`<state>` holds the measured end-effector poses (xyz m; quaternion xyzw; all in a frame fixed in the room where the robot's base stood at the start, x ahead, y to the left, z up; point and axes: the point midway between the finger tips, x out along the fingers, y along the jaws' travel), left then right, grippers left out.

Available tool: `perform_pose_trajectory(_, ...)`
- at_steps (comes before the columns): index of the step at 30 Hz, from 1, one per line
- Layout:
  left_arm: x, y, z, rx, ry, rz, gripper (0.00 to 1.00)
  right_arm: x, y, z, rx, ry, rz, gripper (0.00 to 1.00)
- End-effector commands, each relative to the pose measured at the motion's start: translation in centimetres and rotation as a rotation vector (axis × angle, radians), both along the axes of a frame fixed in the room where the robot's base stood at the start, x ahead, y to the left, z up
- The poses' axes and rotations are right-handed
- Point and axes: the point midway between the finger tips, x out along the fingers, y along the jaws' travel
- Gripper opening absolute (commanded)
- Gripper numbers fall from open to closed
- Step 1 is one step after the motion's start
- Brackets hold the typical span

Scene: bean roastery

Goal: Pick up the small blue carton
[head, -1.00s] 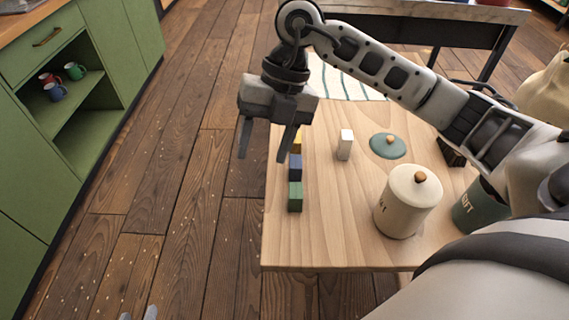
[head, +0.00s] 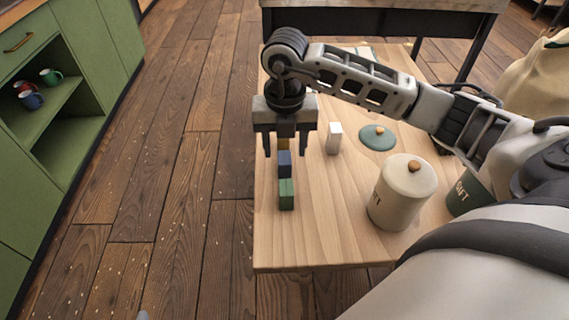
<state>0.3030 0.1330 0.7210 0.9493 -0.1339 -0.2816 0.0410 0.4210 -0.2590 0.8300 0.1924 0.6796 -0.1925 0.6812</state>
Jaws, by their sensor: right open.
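My right gripper (head: 285,155) is open and points down over this row. I cannot tell how high the fingertips are above the table.
On the table (head: 325,235), a white carton (head: 334,138) stands right of the row. A teal lid (head: 377,137), a cream lidded canister (head: 402,192) and a dark green canister (head: 468,194) are farther right. A green cabinet (head: 95,60) with mugs is at left.

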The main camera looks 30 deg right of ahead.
Motion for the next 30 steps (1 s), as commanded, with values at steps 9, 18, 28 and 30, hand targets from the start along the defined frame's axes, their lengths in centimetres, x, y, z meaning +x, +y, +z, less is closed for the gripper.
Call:
perform_pose_trajectory(9,0.2,0.1,0.0,0.003,-0.005,0.001,0.36,0.2,-0.1,-4.3,0.0,0.004,0.002,0.51)
perform_pose_trajectory(18,0.2,0.1,0.0,0.003,-0.004,0.001,0.36,0.2,-0.1,-4.6,-0.001,0.002,0.002,0.43)
perform_pose_trajectory(28,0.2,0.1,0.0,0.004,-0.003,0.001,0.36,0.2,-0.1,-4.5,0.0,0.001,0.002,0.03)
perform_pose_trajectory(30,0.2,0.1,0.0,0.004,-0.003,0.001,0.36,0.2,-0.1,-4.5,0.0,0.001,0.002,0.03)
